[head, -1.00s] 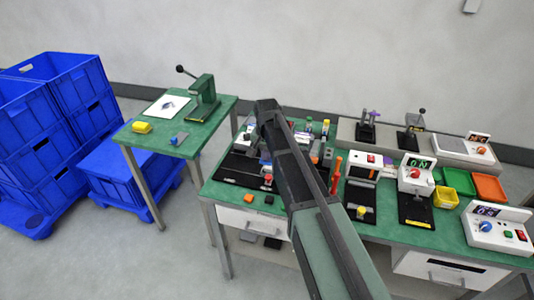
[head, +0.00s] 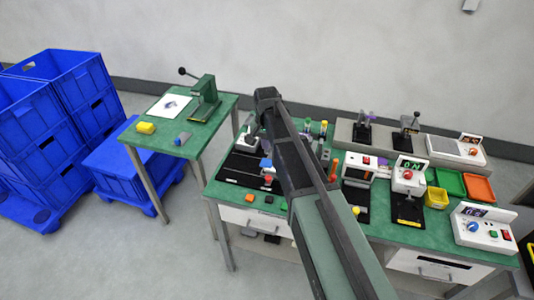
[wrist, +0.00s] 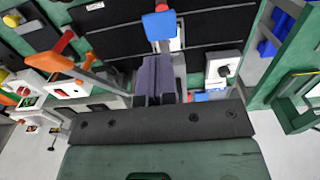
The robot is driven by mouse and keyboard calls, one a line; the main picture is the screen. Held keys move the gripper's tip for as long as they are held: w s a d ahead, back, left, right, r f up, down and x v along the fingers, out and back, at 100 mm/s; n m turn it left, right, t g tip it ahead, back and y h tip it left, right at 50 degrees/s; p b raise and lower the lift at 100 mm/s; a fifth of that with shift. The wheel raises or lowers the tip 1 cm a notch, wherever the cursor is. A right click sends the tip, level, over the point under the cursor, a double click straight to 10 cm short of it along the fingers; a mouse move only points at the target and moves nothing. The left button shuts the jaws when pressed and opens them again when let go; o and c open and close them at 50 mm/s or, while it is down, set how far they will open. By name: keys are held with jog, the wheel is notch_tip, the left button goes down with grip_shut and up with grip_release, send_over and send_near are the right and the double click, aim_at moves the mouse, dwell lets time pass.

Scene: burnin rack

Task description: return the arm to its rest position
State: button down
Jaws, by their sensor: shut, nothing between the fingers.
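My arm (head: 300,165) reaches up and away over the green main bench (head: 265,222) in the head view. My gripper is hidden there behind the arm's own links. In the wrist view my gripper (wrist: 156,60) shows as two greyish-purple fingers close together, shut with nothing held. Its tips point toward the black boards (wrist: 215,30) on the bench. A blue block-like part (wrist: 159,26) shows just beyond the tips; I cannot tell how far below them it lies.
Beside the arm stand a white box with a green display (head: 410,165), a yellow bin (head: 436,198) and another control box (head: 482,228). A side table (head: 150,143) with a green press (head: 205,100) stands left. Blue crates (head: 35,125) are stacked far left.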

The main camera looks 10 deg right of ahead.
notch_tip(320, 180, up, 2)
jog(key=shift+p, duration=0.55)
jog(key=s+f+n+b, duration=0.2)
jog(key=s+n, duration=0.4)
jog(key=s, duration=1.7)
jog(key=shift+d+f+b, duration=0.15)
jog(key=shift+f+b, duration=0.25)
jog(key=shift+s, duration=0.1)
